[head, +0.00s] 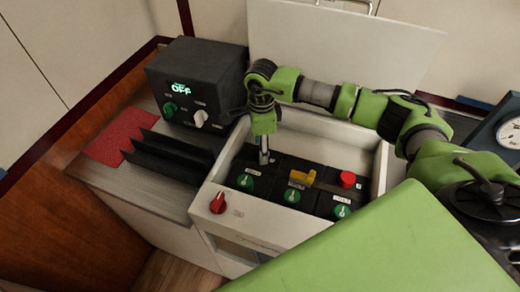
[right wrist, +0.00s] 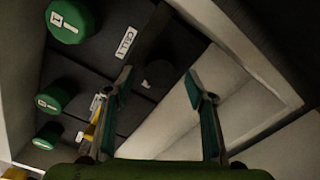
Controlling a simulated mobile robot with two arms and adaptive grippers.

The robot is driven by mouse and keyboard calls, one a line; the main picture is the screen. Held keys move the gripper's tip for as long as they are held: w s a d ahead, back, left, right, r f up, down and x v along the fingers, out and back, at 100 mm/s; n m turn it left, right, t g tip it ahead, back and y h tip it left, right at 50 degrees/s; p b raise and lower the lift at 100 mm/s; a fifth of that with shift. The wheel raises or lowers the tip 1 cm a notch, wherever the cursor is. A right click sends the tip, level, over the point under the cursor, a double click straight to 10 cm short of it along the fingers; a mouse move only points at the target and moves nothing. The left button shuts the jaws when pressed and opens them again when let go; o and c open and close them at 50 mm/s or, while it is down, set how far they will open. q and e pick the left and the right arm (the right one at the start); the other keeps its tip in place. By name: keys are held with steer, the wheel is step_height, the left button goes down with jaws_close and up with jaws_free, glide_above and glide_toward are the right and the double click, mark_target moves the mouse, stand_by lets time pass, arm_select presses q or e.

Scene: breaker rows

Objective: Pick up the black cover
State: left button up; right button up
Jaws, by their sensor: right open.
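Several black panels (head: 258,187) lie in the white open-topped box (head: 219,179); I cannot tell which black part is the cover. They carry green knobs (head: 292,196), a yellow handle (head: 301,177) and a red button (head: 347,179). My right gripper (head: 264,157) points down at the box's back left. In the right wrist view, its fingers (right wrist: 160,92) are apart with nothing between them. A dark round part (right wrist: 160,74) shows past the left finger, and green knobs (right wrist: 69,22) lie to the left. My left gripper is not in view.
Upright black plates (head: 170,151) stand left of the box, beside a red mat (head: 113,141). A dark control unit (head: 196,82) reading OFF is behind them. A red knob (head: 218,203) is on the box's front. A gauge (head: 510,132) is at far right.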

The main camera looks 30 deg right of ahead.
steer(key=shift+f, duration=0.95)
steer(key=c, duration=1.1)
steer(key=shift+r, duration=0.1)
